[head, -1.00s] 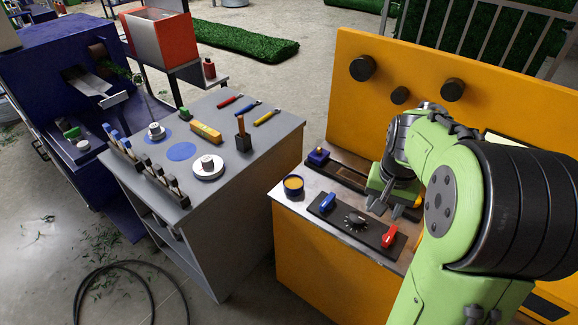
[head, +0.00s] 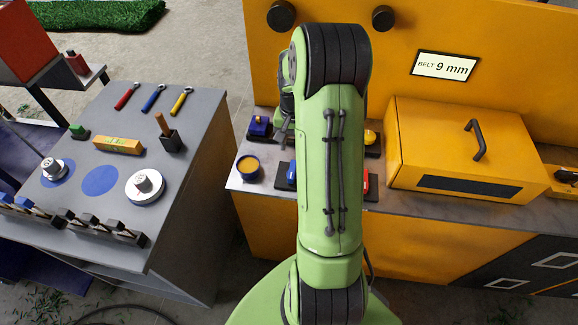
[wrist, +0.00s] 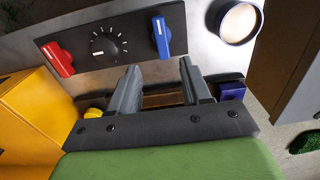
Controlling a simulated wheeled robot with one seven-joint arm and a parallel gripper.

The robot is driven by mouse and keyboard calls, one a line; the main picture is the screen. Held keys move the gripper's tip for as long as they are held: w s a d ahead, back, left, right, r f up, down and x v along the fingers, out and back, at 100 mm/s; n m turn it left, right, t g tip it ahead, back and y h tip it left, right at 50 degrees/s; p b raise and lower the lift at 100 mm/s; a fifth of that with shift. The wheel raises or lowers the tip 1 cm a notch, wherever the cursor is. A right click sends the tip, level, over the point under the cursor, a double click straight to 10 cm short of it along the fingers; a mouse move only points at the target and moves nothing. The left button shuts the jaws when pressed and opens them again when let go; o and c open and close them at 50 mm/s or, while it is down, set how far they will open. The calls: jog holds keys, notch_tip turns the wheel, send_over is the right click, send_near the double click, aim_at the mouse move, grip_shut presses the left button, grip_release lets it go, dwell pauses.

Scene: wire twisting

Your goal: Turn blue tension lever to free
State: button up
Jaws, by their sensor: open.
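The blue lever (wrist: 162,38) stands on a black panel (wrist: 112,22) in the wrist view, at the panel's right end. It also shows in the head view (head: 291,174), partly hidden by my arm. The red lever (wrist: 57,59) is at the panel's other end, with a black dial (wrist: 107,46) between them. My gripper (wrist: 158,75) is open and empty in the wrist view, with its fingertips just short of the panel, apart from the blue lever. In the head view my arm hides most of the gripper and the dial.
A cup with a pale top (wrist: 239,22) stands beside the panel. A dark blue block (wrist: 231,90) and a yellow knob (wrist: 93,113) sit at a dark slot by my fingers. A yellow box (head: 452,150) stands right of my arm.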

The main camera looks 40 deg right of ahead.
aim_at(292, 169)
jog(key=f, duration=0.5)
jog(key=f+b, duration=0.1)
jog(key=f, duration=0.5)
jog(key=shift+w+f, duration=0.2)
jog(key=shift+f, duration=0.05)
jog(key=shift+c, duration=0.5)
grip_shut()
